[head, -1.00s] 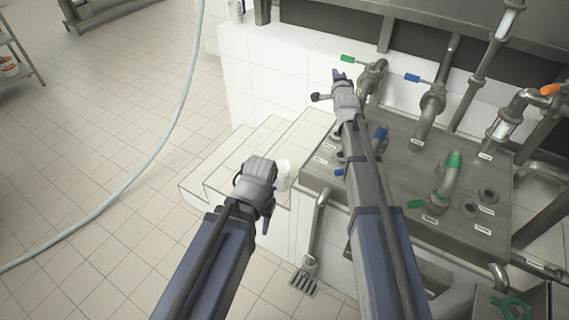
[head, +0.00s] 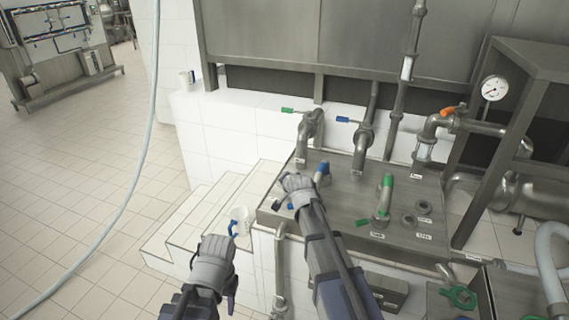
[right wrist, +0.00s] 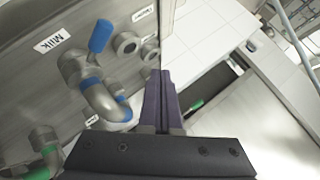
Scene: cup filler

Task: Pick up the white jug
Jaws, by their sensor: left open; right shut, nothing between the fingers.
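A white jug (head: 240,222) with a blue handle stands on the white tiled steps, beside the left edge of the metal tap counter. A similar white vessel (head: 187,79) stands farther back on a white ledge. My left gripper (head: 231,301) is open and empty, nearer the camera and below the jug in the head view. It is apart from the jug, and its fingers are partly hidden by its body. My right gripper (head: 287,194) is over the counter's left part, right of the jug. In the right wrist view its fingers (right wrist: 158,100) are shut and empty.
The metal counter (head: 335,215) carries several pipes with blue and green handles, including a green-handled pipe (head: 384,199). A pale hose (head: 132,190) hangs at the left. A gauge (head: 494,88) and thick piping stand at the right. The tiled floor at left is open.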

